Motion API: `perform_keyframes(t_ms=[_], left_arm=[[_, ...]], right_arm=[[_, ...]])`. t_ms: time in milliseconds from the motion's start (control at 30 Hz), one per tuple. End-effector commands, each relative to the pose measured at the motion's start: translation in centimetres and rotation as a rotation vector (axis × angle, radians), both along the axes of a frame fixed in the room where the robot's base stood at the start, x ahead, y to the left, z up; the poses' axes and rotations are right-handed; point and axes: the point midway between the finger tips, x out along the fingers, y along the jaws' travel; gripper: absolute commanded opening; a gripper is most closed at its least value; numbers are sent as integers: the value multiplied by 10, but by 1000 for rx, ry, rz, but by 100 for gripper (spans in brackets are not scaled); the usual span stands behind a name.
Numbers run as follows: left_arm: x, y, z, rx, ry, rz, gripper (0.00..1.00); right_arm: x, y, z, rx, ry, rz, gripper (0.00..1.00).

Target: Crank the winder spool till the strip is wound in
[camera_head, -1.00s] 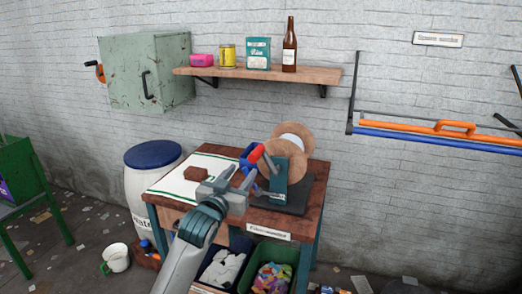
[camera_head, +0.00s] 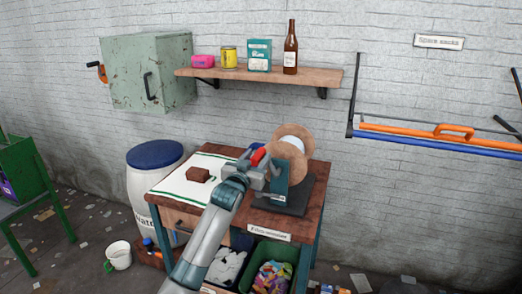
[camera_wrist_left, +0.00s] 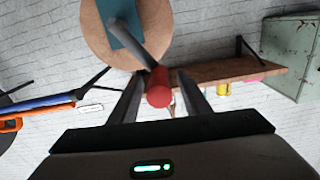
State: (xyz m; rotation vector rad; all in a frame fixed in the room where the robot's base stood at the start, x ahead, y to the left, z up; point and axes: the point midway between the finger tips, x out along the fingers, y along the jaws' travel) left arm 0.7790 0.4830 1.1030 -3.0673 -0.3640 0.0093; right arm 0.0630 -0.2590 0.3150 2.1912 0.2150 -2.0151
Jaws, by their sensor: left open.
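The film winder stands on the right of the wooden table, with a tan-flanged spool (camera_head: 298,142) on a teal stand (camera_head: 280,190) and dark base. Its crank has a red handle (camera_head: 258,156), which also shows in the left wrist view (camera_wrist_left: 158,90). My left gripper (camera_head: 262,166) is open at the crank. In the left wrist view its fingers (camera_wrist_left: 160,80) lie either side of the red handle, with gaps visible. A white strip with green edges (camera_head: 178,188) lies on the table's left. My gripper hides part of the crank and winder. My right gripper is out of view.
A brown block (camera_head: 198,175) sits on the strip. A shelf (camera_head: 260,74) with goods and a green cabinet (camera_head: 148,75) are on the wall above. A white barrel with blue lid (camera_head: 154,155) stands left. Bins (camera_head: 268,253) sit beneath the table.

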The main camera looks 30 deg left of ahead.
Motion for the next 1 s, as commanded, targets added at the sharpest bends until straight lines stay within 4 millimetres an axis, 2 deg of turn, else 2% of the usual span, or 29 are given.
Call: perform_keyframes(t_ms=[100,300,767,933,1000], left_arm=[[16,4,2,0,1,0,43],[33,8,1,1,1,0,43],[39,9,0,1,0,0,43],[39,9,0,1,0,0,3],[39,9,0,1,0,0,0]], right_arm=[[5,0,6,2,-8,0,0],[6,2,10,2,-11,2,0],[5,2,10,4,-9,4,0],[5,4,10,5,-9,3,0],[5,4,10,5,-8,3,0]])
